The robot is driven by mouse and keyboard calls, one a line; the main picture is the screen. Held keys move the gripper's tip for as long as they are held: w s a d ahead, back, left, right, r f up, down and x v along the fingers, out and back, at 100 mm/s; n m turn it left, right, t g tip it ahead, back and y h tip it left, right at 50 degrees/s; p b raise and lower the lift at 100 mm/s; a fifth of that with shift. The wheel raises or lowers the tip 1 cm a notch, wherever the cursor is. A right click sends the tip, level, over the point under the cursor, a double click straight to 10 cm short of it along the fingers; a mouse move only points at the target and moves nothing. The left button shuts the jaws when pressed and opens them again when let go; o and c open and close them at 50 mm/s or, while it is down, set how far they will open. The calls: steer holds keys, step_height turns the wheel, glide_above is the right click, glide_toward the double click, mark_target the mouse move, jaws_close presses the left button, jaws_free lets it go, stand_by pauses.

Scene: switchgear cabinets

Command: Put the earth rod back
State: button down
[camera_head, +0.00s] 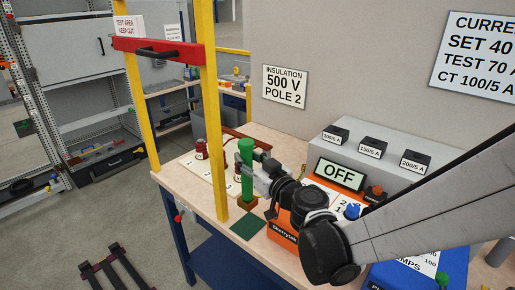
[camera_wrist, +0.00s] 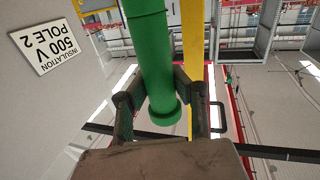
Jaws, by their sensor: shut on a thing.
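The earth rod is a thick green cylinder (camera_head: 246,172), upright above the workbench. My gripper (camera_head: 252,162) is shut on it from the right, around its upper part. In the wrist view the green rod (camera_wrist: 152,60) passes between the two fingers of my gripper (camera_wrist: 158,92), with a wider collar at its near end. A brown block (camera_head: 247,202) is at the rod's lower end; I cannot tell whether the rod sits in it or just above it. A dark green square (camera_head: 248,227) lies on the bench in front of the block.
The bench (camera_head: 185,170) carries white cards and dark red items left of the rod. A yellow post frame (camera_head: 213,120) with a red crossbar (camera_head: 160,52) stands close on the left.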

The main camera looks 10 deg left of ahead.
mark_target(250, 186)
steer(key=shift+f+b, duration=0.1)
steer(key=shift+b, duration=0.25)
steer(key=shift+f+b, duration=2.05)
steer(key=shift+f, duration=0.1)
steer(key=shift+f+b, duration=2.15)
steer(key=shift+b, duration=0.1)
steer(key=c, duration=1.5)
jaws_free()
steer(key=shift+o, duration=0.2)
